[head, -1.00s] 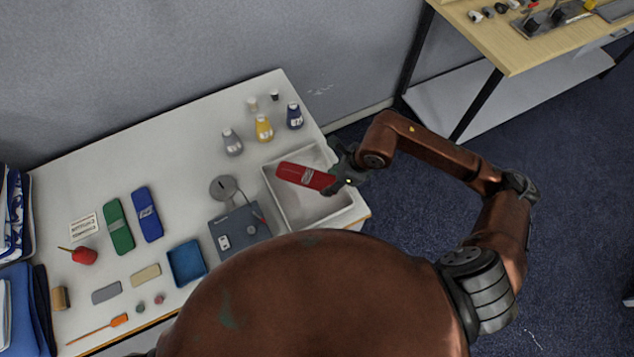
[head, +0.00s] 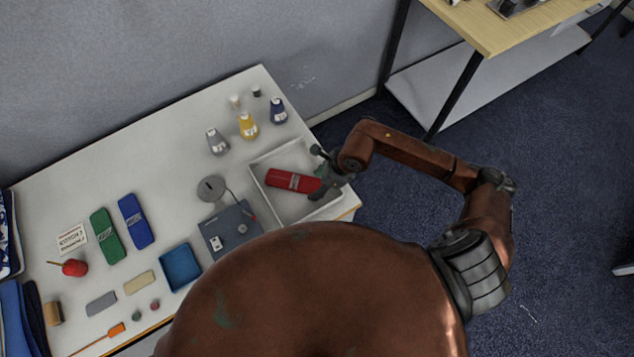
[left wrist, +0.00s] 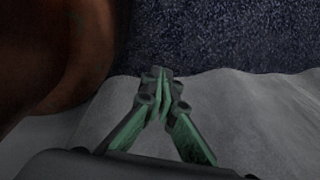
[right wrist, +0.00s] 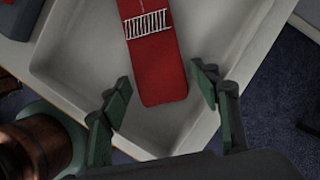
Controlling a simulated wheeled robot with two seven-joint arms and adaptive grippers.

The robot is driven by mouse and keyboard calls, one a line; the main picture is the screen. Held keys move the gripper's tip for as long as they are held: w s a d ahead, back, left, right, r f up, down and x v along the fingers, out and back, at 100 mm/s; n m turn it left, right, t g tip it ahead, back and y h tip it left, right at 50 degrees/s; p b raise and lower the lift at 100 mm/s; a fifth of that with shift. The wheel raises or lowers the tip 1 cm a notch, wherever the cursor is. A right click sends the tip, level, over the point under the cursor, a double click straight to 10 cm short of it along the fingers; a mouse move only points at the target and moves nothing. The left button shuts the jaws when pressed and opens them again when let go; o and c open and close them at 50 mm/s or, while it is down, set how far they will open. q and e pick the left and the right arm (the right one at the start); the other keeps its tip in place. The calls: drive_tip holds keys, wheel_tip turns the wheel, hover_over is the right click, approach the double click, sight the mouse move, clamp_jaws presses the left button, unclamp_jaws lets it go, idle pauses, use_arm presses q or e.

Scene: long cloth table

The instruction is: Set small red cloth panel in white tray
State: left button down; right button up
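The small red cloth panel (head: 293,181) lies inside the white tray (head: 262,157) at the table's right end. In the right wrist view the panel (right wrist: 158,65) rests on the floor of the tray (right wrist: 82,72). My right gripper (head: 322,173) is over the tray's right side. Its fingers (right wrist: 161,78) are spread, one on each side of the panel's near end, with gaps to it. My left gripper (left wrist: 158,78) shows only in the left wrist view, its fingertips together and nothing seen between them.
Left of the tray are a grey-blue device (head: 230,229), a blue tray (head: 180,267), and blue (head: 136,221) and green (head: 107,236) panels. Several bottles (head: 248,126) stand behind. A wooden table (head: 500,30) stands at the upper right.

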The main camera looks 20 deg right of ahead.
drive_tip(key=shift+o, duration=0.6)
drive_tip(key=v, duration=1.2)
